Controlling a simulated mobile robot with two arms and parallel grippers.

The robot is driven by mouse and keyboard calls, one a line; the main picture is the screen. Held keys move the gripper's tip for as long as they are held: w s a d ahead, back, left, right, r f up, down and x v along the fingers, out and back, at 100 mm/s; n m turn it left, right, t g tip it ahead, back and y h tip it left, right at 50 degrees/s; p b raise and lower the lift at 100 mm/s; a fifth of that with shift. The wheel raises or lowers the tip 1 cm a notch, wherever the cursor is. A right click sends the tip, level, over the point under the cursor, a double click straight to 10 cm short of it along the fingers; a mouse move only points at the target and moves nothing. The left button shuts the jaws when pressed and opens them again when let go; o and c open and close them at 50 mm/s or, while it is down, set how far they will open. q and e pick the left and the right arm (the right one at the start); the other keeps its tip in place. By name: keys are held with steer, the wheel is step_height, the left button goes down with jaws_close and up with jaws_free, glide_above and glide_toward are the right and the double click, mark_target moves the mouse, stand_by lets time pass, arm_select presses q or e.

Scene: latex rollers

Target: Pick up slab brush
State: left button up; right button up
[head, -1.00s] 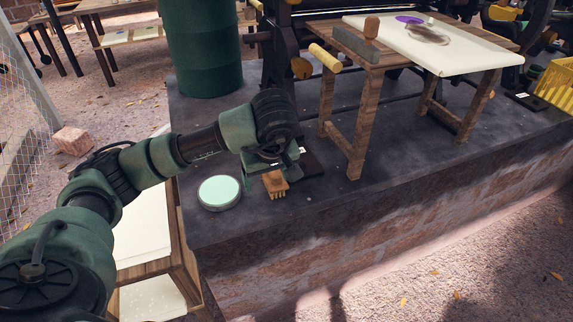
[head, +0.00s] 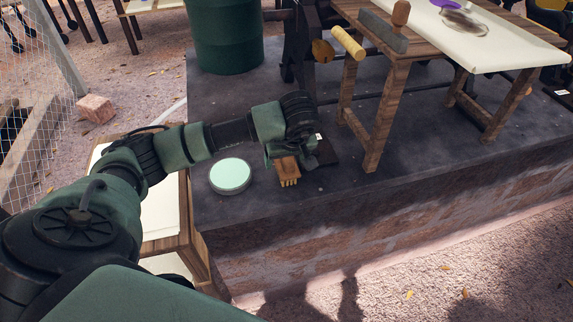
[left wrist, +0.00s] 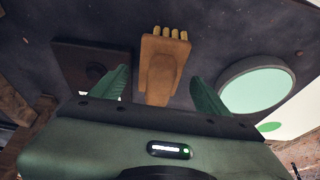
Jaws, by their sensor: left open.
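The slab brush (head: 287,172) is a small wooden brush with pale bristle tufts, lying on the dark stone slab near its front left part. My left gripper (head: 283,156) is above the brush's handle end and hides part of it in the head view. In the left wrist view the brush (left wrist: 160,62) sits between the two green fingers of the open left gripper (left wrist: 160,92), with a gap on each side. Its bristle end points away from the gripper. My right gripper is not in view.
A round tin with a pale green top (head: 230,175) lies close beside the brush. A dark flat block (head: 325,150) is on the other side. A green drum (head: 228,35) and a wooden table (head: 388,105) stand farther back on the slab (head: 240,110).

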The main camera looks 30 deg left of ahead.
arm_select(q)
steer(key=c, duration=1.4)
steer(key=shift+c, duration=0.5)
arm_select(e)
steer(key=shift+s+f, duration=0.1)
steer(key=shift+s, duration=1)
arm_select(q)
steer(key=shift+r, duration=0.15)
step_height(320, 180, up, 20)
steer(key=shift+p, duration=0.3)
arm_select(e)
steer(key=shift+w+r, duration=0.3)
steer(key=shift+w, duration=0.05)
